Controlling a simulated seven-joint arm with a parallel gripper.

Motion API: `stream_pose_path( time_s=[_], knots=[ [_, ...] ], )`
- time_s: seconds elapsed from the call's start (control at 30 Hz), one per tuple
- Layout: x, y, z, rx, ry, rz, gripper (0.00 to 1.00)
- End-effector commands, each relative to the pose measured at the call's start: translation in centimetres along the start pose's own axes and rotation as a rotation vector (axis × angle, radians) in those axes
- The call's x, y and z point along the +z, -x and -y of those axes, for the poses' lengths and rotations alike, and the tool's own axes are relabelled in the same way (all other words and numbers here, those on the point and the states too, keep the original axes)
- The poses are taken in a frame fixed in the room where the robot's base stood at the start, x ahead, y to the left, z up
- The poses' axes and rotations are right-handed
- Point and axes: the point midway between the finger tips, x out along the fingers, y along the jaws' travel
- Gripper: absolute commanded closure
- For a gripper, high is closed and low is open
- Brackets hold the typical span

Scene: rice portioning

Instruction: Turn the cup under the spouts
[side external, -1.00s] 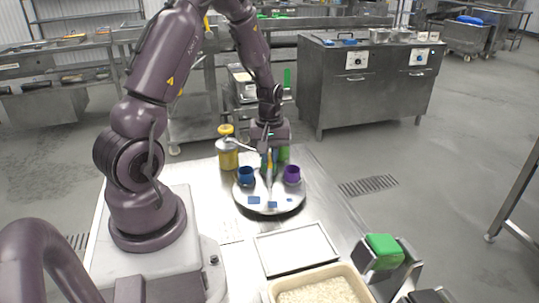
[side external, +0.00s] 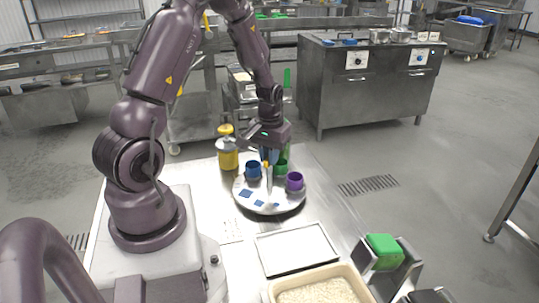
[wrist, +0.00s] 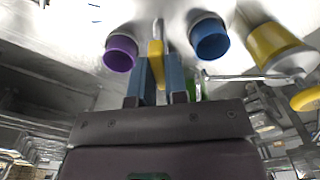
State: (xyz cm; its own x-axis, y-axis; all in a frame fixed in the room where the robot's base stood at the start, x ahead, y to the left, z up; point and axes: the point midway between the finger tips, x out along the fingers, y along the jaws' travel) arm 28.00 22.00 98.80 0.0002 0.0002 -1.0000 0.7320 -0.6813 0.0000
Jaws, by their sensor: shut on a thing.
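A round silver turntable (side external: 247,203) bears a blue cup (side external: 253,169) at its back left, a purple cup (side external: 295,181) at its right and a green cup (side external: 280,167) at the back, partly hidden by my gripper. Blue patches mark its front left. My gripper (side external: 266,158) points down over it, its blue fingers shut on a yellow handle (wrist: 156,52) near the middle. The wrist view shows the purple cup (wrist: 120,52) and blue cup (wrist: 209,38) on either side of the fingers. A yellow dispenser (side external: 227,157) with a spout stands behind left; a green dispenser (side external: 286,152) stands behind my gripper.
An empty shallow tray (side external: 297,249) lies in front of the turntable. A rice bin (side external: 322,292) stands nearer the camera. A green-topped item (side external: 384,250) sits at the table's right edge. The tabletop left of the turntable is mostly clear.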

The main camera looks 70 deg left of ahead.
Motion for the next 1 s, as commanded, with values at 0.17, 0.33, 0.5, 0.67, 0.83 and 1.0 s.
stream_pose_path(
  time_s=[0.17,0.33,0.5,0.67,0.83,1.0],
  knots=[
    [0.03,0.08,-0.03,0.001,-0.089,0.001,1.0],
    [0.02,0.08,0.01,0.0,-0.174,0.001,1.0],
    [0.03,0.08,-0.01,0.0,-0.259,0.001,1.0],
    [0.04,0.08,-0.03,0.001,-0.331,0.001,1.0],
    [0.04,0.08,0.02,0.0,-0.396,0.002,1.0],
    [0.04,0.08,0.01,0.0,-0.443,0.002,1.0]
  ],
)
